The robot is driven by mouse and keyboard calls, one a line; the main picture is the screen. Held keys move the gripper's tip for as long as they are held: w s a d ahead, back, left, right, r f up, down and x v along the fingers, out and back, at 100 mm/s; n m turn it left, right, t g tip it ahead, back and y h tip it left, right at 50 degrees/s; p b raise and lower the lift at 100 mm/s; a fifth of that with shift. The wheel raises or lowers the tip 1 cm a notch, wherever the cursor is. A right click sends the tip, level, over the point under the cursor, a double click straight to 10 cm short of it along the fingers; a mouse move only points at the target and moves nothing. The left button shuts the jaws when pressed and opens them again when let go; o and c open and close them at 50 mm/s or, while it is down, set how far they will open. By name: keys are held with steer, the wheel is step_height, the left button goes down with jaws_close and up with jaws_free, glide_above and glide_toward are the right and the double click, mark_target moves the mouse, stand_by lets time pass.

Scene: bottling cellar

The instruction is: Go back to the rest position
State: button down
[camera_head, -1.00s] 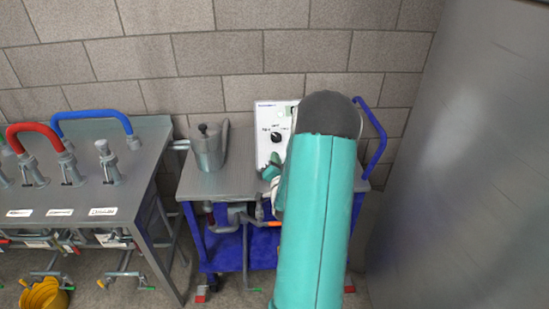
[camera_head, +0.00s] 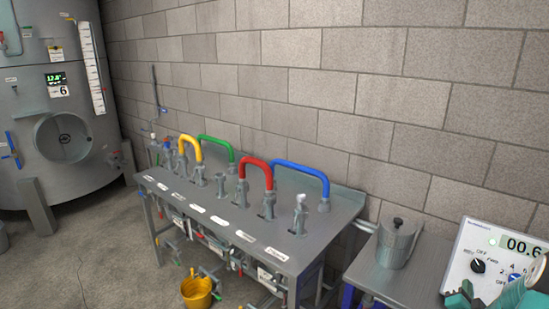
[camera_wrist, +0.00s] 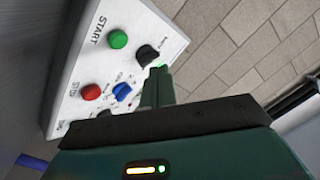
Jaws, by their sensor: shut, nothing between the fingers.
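My gripper (camera_wrist: 157,88) is shut and empty in the wrist view. Its green fingers point at the face of a white control box (camera_wrist: 85,68), close to a black knob (camera_wrist: 147,55); I cannot tell whether they touch it. A green START button (camera_wrist: 118,39), a red button (camera_wrist: 91,92) and a blue knob (camera_wrist: 122,91) are also on the box. In the head view the white control box (camera_head: 466,262) stands at the right edge, its display reading about 00.6. Teal parts of my arm cover its lower right corner there.
A grey lidded can (camera_head: 396,245) stands on the small metal cart (camera_head: 375,275). Left of it is a metal bench (camera_head: 310,247) with coloured hose loops. A yellow bucket (camera_head: 197,293) is on the floor below. A large steel tank (camera_head: 60,100) stands far left. Floor between is clear.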

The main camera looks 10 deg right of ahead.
steer(key=w+a+r+n+g+y, duration=0.1)
steer(key=w+a+r+n+y, duration=0.3)
steer(key=a, duration=0.5)
steer(key=w+a+r+n+y, duration=0.2)
steer(key=w+a+r+n, duration=0.15)
steer(key=a+r, duration=0.4)
steer(key=s+a+r+n+g+y, duration=0.1)
steer(key=s+a+r+n+y, duration=0.1)
steer(key=a, duration=0.6)
steer(key=s+a+r+n+g+y, duration=0.1)
steer(key=s+a+n+g, duration=0.1)
steer(key=a, duration=0.6)
steer(key=s+a+r+n+g+y, duration=0.2)
steer(key=s+a+n, duration=0.3)
steer(key=s+a, duration=0.9)
steer(key=s+g+y, duration=0.1)
steer(key=s, duration=0.2)
steer(key=shift+r+g+y, duration=0.25)
steer(key=shift+g+y, duration=0.05)
steer(key=shift+y, duration=0.1)
steer(key=shift+w, duration=0.1)
stand_by(2.6)
